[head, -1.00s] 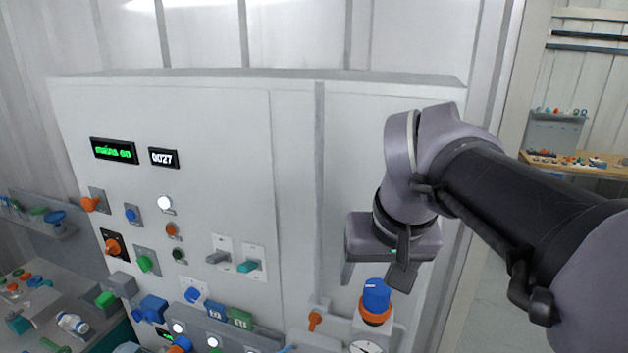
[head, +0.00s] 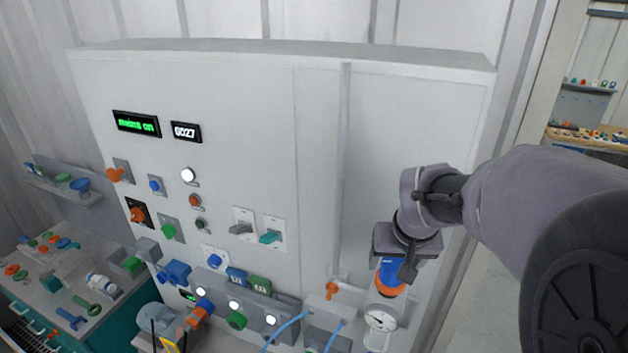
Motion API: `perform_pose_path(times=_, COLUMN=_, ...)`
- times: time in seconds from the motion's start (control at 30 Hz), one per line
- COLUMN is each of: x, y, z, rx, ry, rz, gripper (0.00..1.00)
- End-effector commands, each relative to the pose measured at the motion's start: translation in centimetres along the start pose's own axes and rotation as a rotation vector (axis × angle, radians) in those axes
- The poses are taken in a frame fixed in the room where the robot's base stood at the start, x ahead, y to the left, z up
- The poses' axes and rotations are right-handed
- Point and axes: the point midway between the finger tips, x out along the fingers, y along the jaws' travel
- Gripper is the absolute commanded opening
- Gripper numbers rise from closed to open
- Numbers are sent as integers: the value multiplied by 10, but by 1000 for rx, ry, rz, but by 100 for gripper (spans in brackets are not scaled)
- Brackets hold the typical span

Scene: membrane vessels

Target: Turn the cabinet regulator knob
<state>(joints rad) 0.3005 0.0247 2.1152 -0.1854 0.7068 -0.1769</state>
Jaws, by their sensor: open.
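The regulator knob (head: 388,275) is blue with an orange collar (head: 386,289) below it. It stands at the lower right of the cabinet (head: 410,120), above a round white gauge (head: 381,320). My gripper (head: 394,268) is open and comes down over the knob from above. One dark finger shows in front of the knob's right side, and the gripper body hides the knob's top. Whether the fingers touch the knob cannot be told.
An orange valve handle (head: 332,288) is just left of the regulator. Two toggle levers (head: 258,232) and several buttons sit further left. Blue hoses (head: 288,328) run at the bottom. A bench with loose parts (head: 62,285) stands at far left.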

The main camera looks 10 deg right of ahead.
Motion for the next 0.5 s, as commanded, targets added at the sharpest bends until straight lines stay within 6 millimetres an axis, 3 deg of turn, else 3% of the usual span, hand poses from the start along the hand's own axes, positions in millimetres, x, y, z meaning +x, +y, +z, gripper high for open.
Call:
perform_pose_path(times=0.3, x=4, y=0, z=0, rx=0, ry=0, rz=0, gripper=69)
perform_pose_path(times=0.5, x=4, y=0, z=0, rx=0, ry=0, rz=0, gripper=29)
